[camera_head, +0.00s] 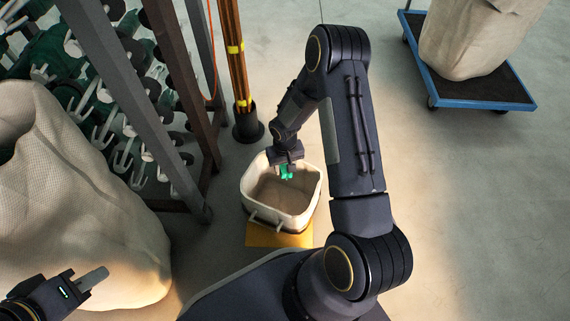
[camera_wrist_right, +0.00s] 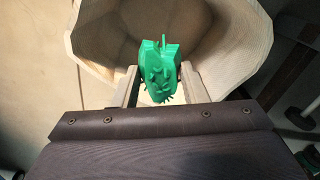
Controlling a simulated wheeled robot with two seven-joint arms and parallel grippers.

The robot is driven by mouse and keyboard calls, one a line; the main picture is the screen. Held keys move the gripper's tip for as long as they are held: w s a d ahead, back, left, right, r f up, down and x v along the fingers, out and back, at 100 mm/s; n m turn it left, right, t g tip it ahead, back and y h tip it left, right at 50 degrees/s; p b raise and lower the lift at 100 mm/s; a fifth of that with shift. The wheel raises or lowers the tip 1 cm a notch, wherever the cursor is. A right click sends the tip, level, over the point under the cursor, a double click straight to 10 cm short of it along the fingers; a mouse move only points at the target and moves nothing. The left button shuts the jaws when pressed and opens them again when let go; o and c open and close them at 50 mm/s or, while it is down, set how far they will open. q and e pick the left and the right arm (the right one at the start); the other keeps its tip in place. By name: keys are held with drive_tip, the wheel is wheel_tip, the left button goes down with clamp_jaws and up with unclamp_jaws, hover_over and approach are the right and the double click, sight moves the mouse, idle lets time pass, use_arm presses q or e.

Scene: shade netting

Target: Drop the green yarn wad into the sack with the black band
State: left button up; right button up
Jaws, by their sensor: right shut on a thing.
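The green yarn wad (camera_head: 287,172) is held between the fingers of my right gripper (camera_head: 287,165). In the right wrist view the wad (camera_wrist_right: 158,70) sits between the two pale fingers of that gripper (camera_wrist_right: 158,82), over the open mouth of a cream container (camera_wrist_right: 90,40). In the head view it hangs over the opening of a pale, open-topped sack (camera_head: 312,178), with a dark strip low on its side, standing on a yellow patch. The wad looks apart from the sack's floor. My left gripper (camera_head: 92,283) is empty at the lower left; its opening is unclear.
A large beige sack (camera_head: 60,200) stands at the left. Another beige sack (camera_head: 465,35) stands on a blue-edged dolly (camera_head: 500,88) at the upper right. A rack (camera_head: 150,90) of green spools and a dark-footed post (camera_head: 248,128) stand behind. Floor at the right is clear.

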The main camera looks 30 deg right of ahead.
sight(285, 167)
drive_tip(key=o, duration=1)
wheel_tip(285, 167, up, 6)
drive_tip(key=p, duration=0.3)
drive_tip(key=shift+r, duration=0.85)
